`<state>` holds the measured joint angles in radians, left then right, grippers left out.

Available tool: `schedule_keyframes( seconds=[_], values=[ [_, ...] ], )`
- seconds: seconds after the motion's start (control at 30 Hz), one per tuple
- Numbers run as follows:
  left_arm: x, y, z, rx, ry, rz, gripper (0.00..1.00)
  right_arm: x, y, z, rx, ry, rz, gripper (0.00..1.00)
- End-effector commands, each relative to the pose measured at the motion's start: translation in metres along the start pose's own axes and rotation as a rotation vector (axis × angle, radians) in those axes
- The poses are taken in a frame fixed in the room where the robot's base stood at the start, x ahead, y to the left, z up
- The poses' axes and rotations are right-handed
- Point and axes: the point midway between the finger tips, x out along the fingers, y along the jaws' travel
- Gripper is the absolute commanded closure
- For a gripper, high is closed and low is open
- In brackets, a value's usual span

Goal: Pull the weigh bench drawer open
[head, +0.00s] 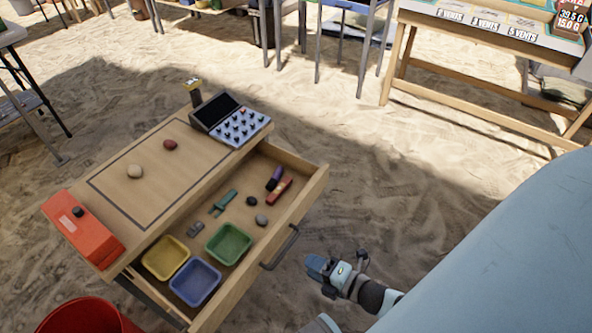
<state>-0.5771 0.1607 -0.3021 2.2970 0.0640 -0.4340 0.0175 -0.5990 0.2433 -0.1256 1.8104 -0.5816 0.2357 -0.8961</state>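The weigh bench (118,199) is a wooden table at the left of the head view. Its drawer (307,203) stands well open toward the lower right. A dark bar handle (280,248) is on the drawer front. Inside lie a yellow tray (166,258), a blue tray (195,283), a green tray (229,244), a green tool, red and purple items and several grey stones. My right gripper (318,267), with blue fingertips, is just right of the handle and looks apart from it. Its finger gap cannot be made out. My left gripper is not in view.
On the benchtop are a keypad device (231,120), an orange box (84,228), a pale stone (135,171) and a red stone (170,145). A red bucket (88,317) stands at lower left. Another table (480,37) is at upper right. Sand between is clear.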

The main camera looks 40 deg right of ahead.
Motion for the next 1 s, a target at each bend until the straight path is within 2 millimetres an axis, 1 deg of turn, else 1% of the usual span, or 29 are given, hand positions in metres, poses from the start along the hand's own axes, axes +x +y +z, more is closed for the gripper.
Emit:
schedule_keyframes(
  seconds=[0.03,0.1,0.2,0.3,0.67,1.0],
  values=[
    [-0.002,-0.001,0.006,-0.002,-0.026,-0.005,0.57,-0.011,0.001,-0.001,0.002,-0.001,-0.003,0.63],
    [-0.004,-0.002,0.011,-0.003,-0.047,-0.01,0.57,-0.022,0.001,0.0,0.002,-0.001,-0.002,0.63],
    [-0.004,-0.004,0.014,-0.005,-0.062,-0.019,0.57,-0.033,0.0,0.0,0.001,-0.001,-0.001,0.63],
    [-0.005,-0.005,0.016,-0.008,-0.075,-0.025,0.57,-0.038,0.001,0.0,0.0,0.0,0.001,0.63],
    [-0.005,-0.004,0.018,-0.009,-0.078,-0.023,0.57,-0.04,0.0,0.0,0.0,0.0,0.001,0.63],
    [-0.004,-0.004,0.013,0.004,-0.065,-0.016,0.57,-0.04,0.0,0.0,0.0,0.0,0.0,0.63]
  ],
)
